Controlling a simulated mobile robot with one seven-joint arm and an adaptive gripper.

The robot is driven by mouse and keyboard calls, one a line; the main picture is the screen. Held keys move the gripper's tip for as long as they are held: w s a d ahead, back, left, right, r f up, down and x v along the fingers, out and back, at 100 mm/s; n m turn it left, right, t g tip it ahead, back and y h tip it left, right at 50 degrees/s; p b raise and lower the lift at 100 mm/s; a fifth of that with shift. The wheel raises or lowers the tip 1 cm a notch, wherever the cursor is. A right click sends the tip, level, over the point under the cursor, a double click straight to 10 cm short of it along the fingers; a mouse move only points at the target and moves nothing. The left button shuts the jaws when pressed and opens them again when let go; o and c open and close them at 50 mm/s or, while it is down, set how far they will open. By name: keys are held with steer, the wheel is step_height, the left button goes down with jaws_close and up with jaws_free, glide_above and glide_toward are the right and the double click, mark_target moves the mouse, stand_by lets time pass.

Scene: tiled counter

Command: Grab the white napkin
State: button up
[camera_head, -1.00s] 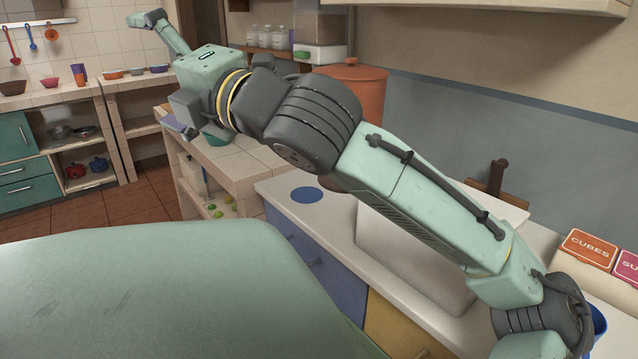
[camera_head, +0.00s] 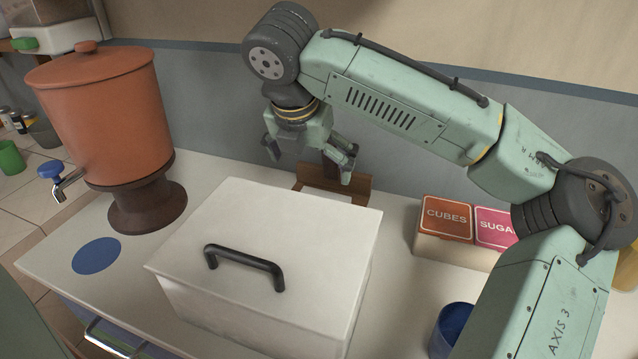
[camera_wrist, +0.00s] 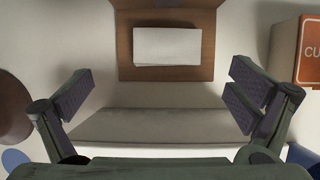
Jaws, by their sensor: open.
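The white napkin (camera_wrist: 167,46) lies as a flat rectangular stack on a brown wooden holder (camera_wrist: 124,45) in the wrist view. My gripper (camera_wrist: 158,98) is open and empty, its two fingers spread to the left and right, with the napkin ahead between them. In the head view my gripper (camera_head: 308,165) points down above the back of the counter, over the wooden holder (camera_head: 360,190).
A white lidded box (camera_head: 300,215) with a black handle (camera_head: 245,268) stands in front of the holder. A terracotta dispenser (camera_head: 110,115) is at left. A box labelled CUBES (camera_head: 447,222) and a blue cup (camera_head: 452,325) are at right. The wall is close behind.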

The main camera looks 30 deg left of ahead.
steer(key=x, duration=0.4)
steer(key=shift+d+f+p, duration=0.35)
steer(key=shift+d, duration=0.05)
steer(key=shift+p+x, duration=0.95)
steer(key=shift+x, duration=2.15)
steer(key=shift+d, duration=0.15)
steer(key=shift+c, duration=0.4)
steer(key=c, duration=0.7)
